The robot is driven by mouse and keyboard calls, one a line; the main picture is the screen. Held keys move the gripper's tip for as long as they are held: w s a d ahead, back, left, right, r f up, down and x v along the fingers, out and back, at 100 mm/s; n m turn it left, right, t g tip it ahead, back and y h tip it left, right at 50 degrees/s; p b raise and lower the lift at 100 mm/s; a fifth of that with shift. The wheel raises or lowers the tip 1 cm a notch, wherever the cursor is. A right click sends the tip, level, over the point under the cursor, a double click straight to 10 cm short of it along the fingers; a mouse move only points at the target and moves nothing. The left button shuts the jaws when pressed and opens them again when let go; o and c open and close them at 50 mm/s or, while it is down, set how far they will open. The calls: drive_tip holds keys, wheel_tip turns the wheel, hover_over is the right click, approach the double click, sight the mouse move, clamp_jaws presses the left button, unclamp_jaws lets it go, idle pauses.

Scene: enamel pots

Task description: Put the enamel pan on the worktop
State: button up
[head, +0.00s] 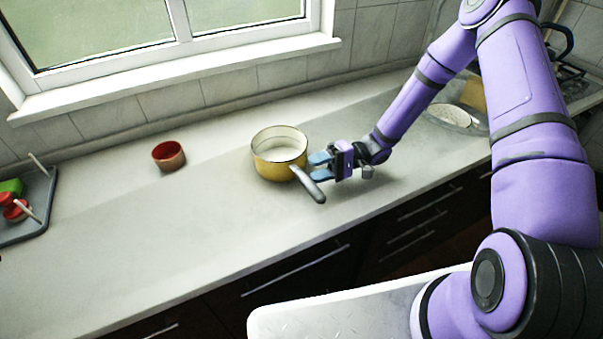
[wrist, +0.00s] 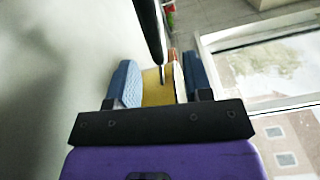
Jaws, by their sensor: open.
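The enamel pan (head: 267,170) is yellow outside and white inside, with a dark grey handle. It stands upright on the pale worktop (head: 200,230), near the middle of the head view. My gripper (head: 318,167) is open at the pan's right side, close to the handle. In the wrist view my gripper's blue fingertips (wrist: 160,85) are spread apart. The yellow pan wall (wrist: 157,92) shows between them, and the dark handle crosses above. I cannot tell whether the fingers touch the pan.
A small red pot (head: 168,156) stands left of the pan. A grey tray (head: 42,217) with green and red items is at the far left. A pale round dish (head: 450,115) lies behind my arm, near a hob. The worktop's front left is clear.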

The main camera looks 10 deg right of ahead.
drive_tip(key=v, duration=0.5)
drive_tip(key=shift+d, duration=0.2)
drive_tip(key=shift+r, duration=0.3)
drive_tip(key=s+d+r+n+t+h, duration=0.1)
drive_tip(key=s+d+r+h, duration=0.2)
drive_tip(key=r, duration=0.5)
drive_tip(key=s+r+h, duration=0.3)
drive_tip(key=r+h, duration=0.2)
drive_tip(key=r, duration=0.3)
drive_tip(key=s+d+r+n+t+h, duration=0.1)
drive_tip(key=s+d+r+h, duration=0.1)
drive_tip(key=s+r+h, duration=0.45)
drive_tip(key=s+d+r+m+t+h, duration=0.1)
drive_tip(key=s+d+r+t, duration=0.1)
drive_tip(key=s+r+t, duration=0.2)
drive_tip(key=s+d+r+m+t+h, duration=0.2)
drive_tip(key=s+d+r+t, duration=0.1)
drive_tip(key=s+r, duration=0.5)
wheel_tip(320, 180, up, 2)
drive_tip(key=shift+r+t, duration=0.15)
drive_tip(key=shift+t, duration=0.25)
